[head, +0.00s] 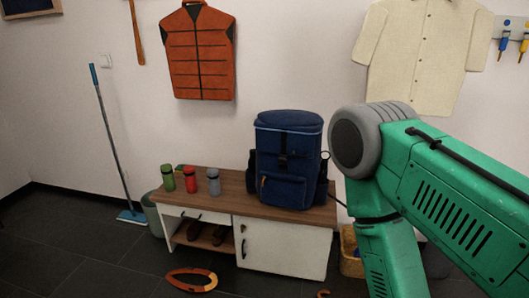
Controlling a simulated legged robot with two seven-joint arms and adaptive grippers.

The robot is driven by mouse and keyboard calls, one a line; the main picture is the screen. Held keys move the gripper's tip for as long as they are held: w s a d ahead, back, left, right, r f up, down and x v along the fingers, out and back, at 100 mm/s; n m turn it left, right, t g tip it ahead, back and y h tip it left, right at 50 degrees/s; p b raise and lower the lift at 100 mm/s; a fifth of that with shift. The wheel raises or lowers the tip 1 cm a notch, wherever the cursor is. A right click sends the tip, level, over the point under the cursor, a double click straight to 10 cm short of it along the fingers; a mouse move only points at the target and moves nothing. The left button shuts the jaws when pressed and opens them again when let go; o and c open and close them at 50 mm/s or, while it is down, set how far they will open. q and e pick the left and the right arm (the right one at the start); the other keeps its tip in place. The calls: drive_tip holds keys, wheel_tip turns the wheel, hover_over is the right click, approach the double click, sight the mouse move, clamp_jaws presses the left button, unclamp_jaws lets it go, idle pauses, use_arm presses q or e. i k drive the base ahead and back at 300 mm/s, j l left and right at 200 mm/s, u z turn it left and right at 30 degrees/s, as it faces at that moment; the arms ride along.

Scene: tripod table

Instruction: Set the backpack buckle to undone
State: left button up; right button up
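The blue backpack (288,165) stands upright on the right part of a low wooden-topped cabinet (226,190). A dark strap with the buckle (283,157) runs down its front, above the front pocket. The buckle is too small to tell whether it is fastened or undone. Neither gripper is in the head view. A large green arm of mine fills the right side, and its gripper is out of the picture.
Green (168,178), red (190,179) and grey (214,181) bottles stand left of the backpack. An orange ring-shaped object (191,280) lies on the floor. A mop (112,150) leans on the wall. A wicker basket (350,262) stands right of the cabinet.

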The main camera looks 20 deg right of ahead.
sight(282, 160)
drive_tip(key=i+j, duration=0.1)
drive_tip(key=i, duration=0.75)
drive_tip(key=j+u, duration=0.05)
drive_tip(key=j, duration=0.05)
